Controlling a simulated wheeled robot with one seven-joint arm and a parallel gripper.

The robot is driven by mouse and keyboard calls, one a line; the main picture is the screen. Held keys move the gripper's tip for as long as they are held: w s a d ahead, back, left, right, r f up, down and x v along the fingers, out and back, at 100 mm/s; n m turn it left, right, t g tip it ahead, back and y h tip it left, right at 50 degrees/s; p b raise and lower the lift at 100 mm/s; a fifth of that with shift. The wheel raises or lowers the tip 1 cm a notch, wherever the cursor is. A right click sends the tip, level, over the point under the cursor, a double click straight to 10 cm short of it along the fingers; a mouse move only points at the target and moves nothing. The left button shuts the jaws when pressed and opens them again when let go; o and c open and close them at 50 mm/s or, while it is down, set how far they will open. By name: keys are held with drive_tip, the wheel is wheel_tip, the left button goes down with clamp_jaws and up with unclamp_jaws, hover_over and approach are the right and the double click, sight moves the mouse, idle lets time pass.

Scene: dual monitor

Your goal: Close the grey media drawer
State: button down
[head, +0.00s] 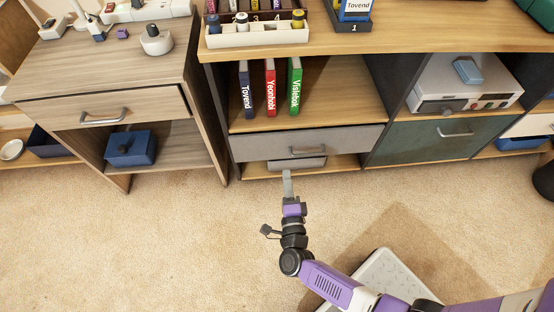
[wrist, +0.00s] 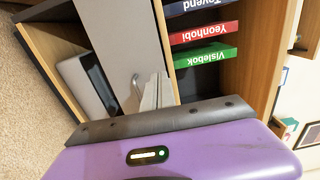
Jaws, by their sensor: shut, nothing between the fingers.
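The grey media drawer (head: 262,145) is in the wooden shelf unit, under the shelf with the books. In the head view its front looks close to flush with the unit, and no drawer interior shows; I cannot tell whether a small gap remains. Its metal handle (head: 308,151) is on the front. My gripper (head: 287,173) is shut and empty, just in front of and below the drawer, left of the handle. In the wrist view the drawer front (wrist: 118,30) and handle (wrist: 136,86) show beside my fingertips (wrist: 158,78). Contact is unclear.
A grey device (head: 297,163) lies in the opening below the drawer. Three books (head: 270,88) stand on the shelf above. A green-grey drawer (head: 430,139) is to the right. A wooden cabinet (head: 100,85) stands at the left. Carpet (head: 170,240) in front is clear.

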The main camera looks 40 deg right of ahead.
drive_tip(key=b, duration=0.3)
approach(282, 135)
drive_tip(key=x, duration=0.5)
drive_tip(key=shift+w+f, duration=0.25)
drive_tip(key=shift+w+d+r, duration=0.1)
drive_tip(key=shift+w+d, duration=0.35)
drive_tip(key=shift+w, duration=0.15)
drive_tip(key=shift+b, duration=0.3)
drive_tip(key=shift+b+x, duration=0.5)
drive_tip(key=shift+x, duration=0.4)
drive_tip(key=shift+w+d+r, duration=0.15)
